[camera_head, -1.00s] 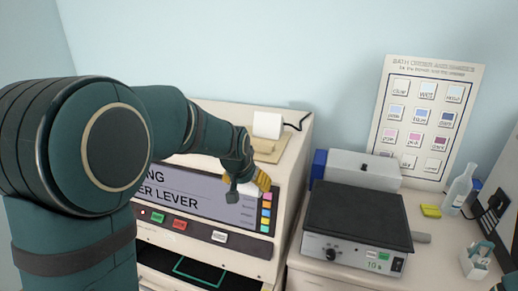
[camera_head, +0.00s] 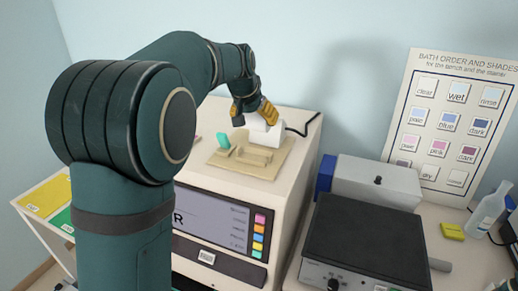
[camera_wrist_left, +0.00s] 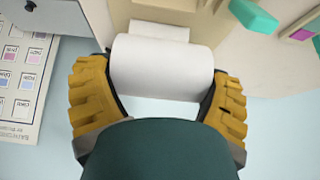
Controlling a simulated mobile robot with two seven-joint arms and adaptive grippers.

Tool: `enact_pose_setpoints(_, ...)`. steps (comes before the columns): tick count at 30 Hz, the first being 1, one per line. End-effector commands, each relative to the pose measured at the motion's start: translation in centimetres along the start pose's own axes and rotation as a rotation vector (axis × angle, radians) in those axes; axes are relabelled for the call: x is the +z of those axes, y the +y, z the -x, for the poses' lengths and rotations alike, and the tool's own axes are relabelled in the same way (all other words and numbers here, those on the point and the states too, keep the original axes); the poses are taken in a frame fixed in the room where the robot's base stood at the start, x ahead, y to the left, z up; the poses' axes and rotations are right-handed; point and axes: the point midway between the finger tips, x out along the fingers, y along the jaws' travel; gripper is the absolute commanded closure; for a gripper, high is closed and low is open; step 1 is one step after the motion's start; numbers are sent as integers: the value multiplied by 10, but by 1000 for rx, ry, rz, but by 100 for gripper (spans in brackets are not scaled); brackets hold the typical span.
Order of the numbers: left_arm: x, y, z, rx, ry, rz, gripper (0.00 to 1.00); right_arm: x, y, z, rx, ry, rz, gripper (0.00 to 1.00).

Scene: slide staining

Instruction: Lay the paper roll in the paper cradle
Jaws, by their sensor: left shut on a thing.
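My left gripper (camera_head: 255,113) is over the top of the beige staining machine and is shut on the white paper roll (camera_head: 270,129). In the left wrist view the roll (camera_wrist_left: 162,68) lies crosswise between the two yellow fingers, with a short tail of paper beyond it. The beige paper cradle (camera_head: 230,158), with raised blocks, is just in front of and below the roll. A teal piece (camera_head: 223,141) stands at its left. I cannot tell whether the roll touches the surface beneath. My right gripper is not in view.
Right of the machine stand a grey box (camera_head: 375,184) and a dark-topped hot plate (camera_head: 365,240). A shade chart (camera_head: 445,125) leans on the wall behind. A black cable (camera_head: 300,131) runs behind the roll. A bottle (camera_head: 487,212) stands at far right.

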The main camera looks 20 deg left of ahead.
Motion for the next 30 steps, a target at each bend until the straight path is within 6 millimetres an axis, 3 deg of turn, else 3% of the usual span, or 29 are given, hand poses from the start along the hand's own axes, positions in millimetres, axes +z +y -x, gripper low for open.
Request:
enact_pose_setpoints(6, 21, 0, -35, -1, -4, 1, 59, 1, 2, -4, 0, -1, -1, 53)
enact_pose_setpoints(21, 47, 0, -78, -1, -3, 2, 58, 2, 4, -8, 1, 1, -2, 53)
enact_pose_setpoints(30, 47, 0, -80, -1, 0, 1, 58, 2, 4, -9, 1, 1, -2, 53)
